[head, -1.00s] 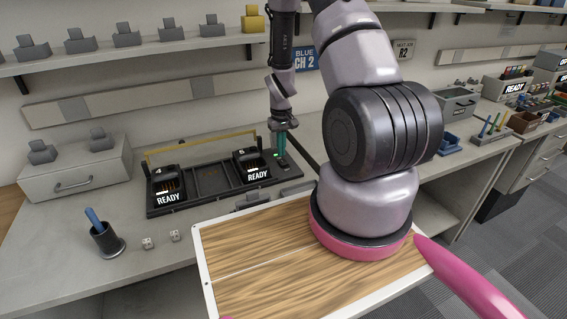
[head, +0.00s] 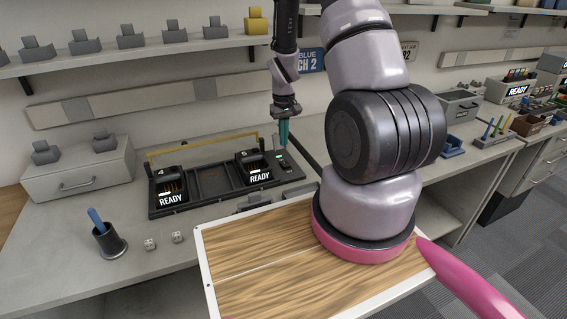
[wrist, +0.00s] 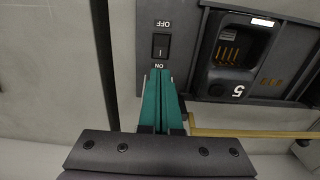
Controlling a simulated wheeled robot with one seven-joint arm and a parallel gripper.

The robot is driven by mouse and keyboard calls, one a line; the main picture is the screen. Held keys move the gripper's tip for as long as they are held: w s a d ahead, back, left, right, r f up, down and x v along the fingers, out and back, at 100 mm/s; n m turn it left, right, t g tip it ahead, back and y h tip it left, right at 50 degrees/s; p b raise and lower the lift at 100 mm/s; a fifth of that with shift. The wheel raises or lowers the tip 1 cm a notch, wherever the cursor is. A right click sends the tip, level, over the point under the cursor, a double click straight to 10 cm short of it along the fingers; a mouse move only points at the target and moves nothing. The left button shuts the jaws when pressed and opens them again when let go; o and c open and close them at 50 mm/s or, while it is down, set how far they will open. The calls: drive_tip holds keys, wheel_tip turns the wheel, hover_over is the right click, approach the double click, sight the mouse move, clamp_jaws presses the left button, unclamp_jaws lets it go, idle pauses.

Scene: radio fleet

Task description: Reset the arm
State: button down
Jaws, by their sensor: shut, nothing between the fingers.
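My gripper (head: 284,133) hangs from my raised arm over the right end of the black charging rack (head: 215,190). Its teal fingers are together and hold nothing. In the wrist view the closed fingers (wrist: 163,76) point at the rack's rocker switch (wrist: 161,46), with their tips near the ON label. In the head view the tips appear above the rack, apart from it. A small green light (head: 279,156) shows on the rack's right end. Two bays are labelled READY, and one, marked 5, shows in the wrist view (wrist: 237,55).
A yellow bar (head: 203,143) runs along the rack's back. A shelf (head: 150,52) with several grey parts is above. A cup with a blue tool (head: 108,240) and two small dice (head: 177,237) stand at the left. My wooden-topped base is in front.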

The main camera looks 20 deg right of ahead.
drive_tip(key=s+a+r+m+t, duration=0.1)
drive_tip(key=s+a+r+t, duration=0.1)
drive_tip(key=r, duration=1)
drive_tip(key=s+a+r+m+t, duration=0.1)
drive_tip(key=s+a+r, duration=0.1)
drive_tip(key=r, duration=1.1)
drive_tip(key=s+a+r+m+t+y, duration=0.1)
drive_tip(key=s+a+r+t, duration=0.1)
drive_tip(key=s+r, duration=0.5)
drive_tip(key=s+a+r+m+t+y, duration=0.1)
drive_tip(key=s+a+r+t, duration=0.1)
drive_tip(key=s+r, duration=0.6)
drive_tip(key=shift+s+r, duration=0.15)
drive_tip(key=shift+s, duration=0.75)
